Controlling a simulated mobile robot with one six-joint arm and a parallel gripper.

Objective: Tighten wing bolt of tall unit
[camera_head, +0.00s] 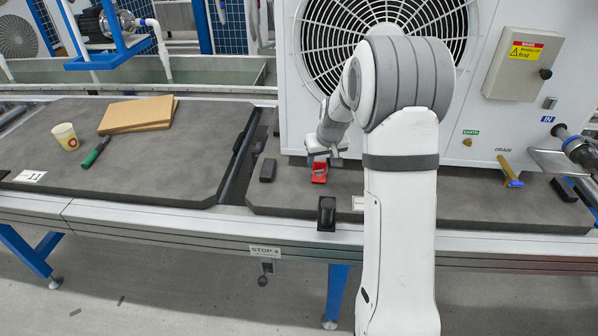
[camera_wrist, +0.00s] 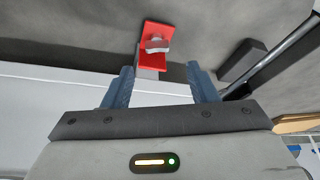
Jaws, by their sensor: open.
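The tall white unit (camera_head: 400,100) with a round fan grille stands on the dark pallet. A red bracket (camera_head: 319,178) sits at its lower left foot. In the wrist view the red bracket (camera_wrist: 145,30) carries a pale wing bolt (camera_wrist: 158,44), lying beyond the fingertips and between their lines. My gripper (camera_wrist: 161,70) is open, with two blue-grey fingers apart and nothing between them. In the head view my gripper (camera_head: 323,158) is just above the red bracket, partly hiding it. Whether a finger touches the wing bolt cannot be told.
A black block (camera_head: 267,170) lies left of the bracket, and a black post (camera_head: 327,213) stands at the front edge. The left pallet holds a cup (camera_head: 65,136), cardboard (camera_head: 138,114) and green-handled tool (camera_head: 96,151).

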